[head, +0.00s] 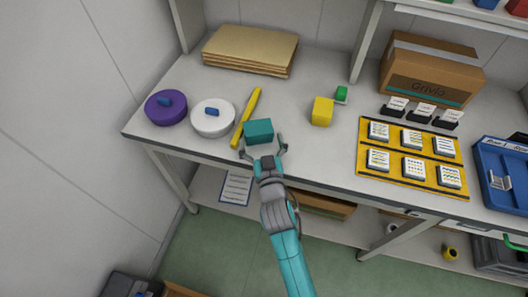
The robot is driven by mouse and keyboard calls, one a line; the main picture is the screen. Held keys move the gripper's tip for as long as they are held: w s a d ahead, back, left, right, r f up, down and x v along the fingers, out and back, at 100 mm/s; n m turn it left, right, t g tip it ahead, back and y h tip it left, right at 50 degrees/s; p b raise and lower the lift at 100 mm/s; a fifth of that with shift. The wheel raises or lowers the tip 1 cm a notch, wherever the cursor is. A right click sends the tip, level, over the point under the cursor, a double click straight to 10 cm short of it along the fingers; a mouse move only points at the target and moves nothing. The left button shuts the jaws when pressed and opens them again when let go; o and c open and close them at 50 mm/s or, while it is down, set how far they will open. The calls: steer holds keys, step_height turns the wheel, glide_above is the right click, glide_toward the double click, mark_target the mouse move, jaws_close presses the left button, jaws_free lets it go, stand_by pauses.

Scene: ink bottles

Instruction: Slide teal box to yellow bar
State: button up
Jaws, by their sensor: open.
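The teal box (258,130) sits on the grey table near its front edge. The yellow bar (246,116) lies on the table just left of the teal box, running obliquely from front to back. A narrow gap seems to lie between them. My gripper (263,146) is open at the front side of the teal box, with one finger near its left front corner and the other near its right front corner. I cannot tell whether the fingers touch the box.
A white round container (212,120) and a purple one (165,109) stand left of the bar. Brown folders (250,48) lie behind. A yellow mat (392,168) with white tiles lies further right. The table between box and cube is clear.

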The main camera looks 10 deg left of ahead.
mark_target(258, 132)
steer(key=shift+x, duration=1.45)
steer(key=c, duration=1)
steer(key=shift+o, duration=0.2)
